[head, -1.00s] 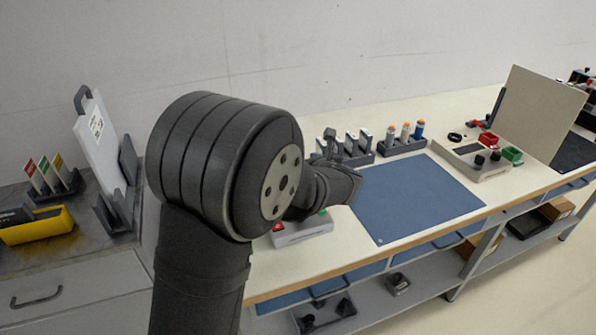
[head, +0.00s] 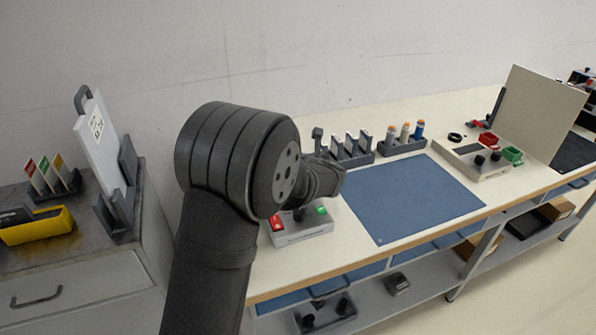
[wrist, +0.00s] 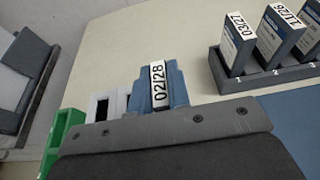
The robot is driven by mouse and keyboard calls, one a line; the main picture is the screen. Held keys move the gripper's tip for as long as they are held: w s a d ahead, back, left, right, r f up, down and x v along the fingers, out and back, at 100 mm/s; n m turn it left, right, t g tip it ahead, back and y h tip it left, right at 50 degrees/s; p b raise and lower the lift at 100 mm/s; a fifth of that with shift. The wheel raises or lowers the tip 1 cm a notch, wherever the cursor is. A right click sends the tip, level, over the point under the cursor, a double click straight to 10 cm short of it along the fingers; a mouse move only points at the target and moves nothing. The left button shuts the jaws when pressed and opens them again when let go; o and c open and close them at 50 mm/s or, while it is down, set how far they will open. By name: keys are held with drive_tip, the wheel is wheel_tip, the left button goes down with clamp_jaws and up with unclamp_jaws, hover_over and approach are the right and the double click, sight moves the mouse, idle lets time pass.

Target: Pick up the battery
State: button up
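A battery (wrist: 158,85) with a white end label reading 02/28 is at the middle of the wrist view. My gripper (wrist: 160,100) has blue-grey fingers that lie close along both sides of this label with no gap showing, so it appears shut on the battery. The battery's lower part is hidden. In the head view my gripper (head: 328,180) is in front of the battery rack (head: 358,158), partly hidden by my own arm. More batteries, labelled 03/27 (wrist: 236,45) and 11/26 (wrist: 276,38), stand upright in numbered rack slots at the right of the wrist view.
A white box with red and green parts (head: 302,234) stands below my gripper. A blue mat (head: 415,198) lies clear to the right. A holder with several cylinders (head: 403,147), a control box (head: 475,160) and an upright panel (head: 540,110) stand beyond. A grey cart is at left.

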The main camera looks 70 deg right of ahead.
clamp_jaws()
drive_tip(key=shift+r, duration=0.15)
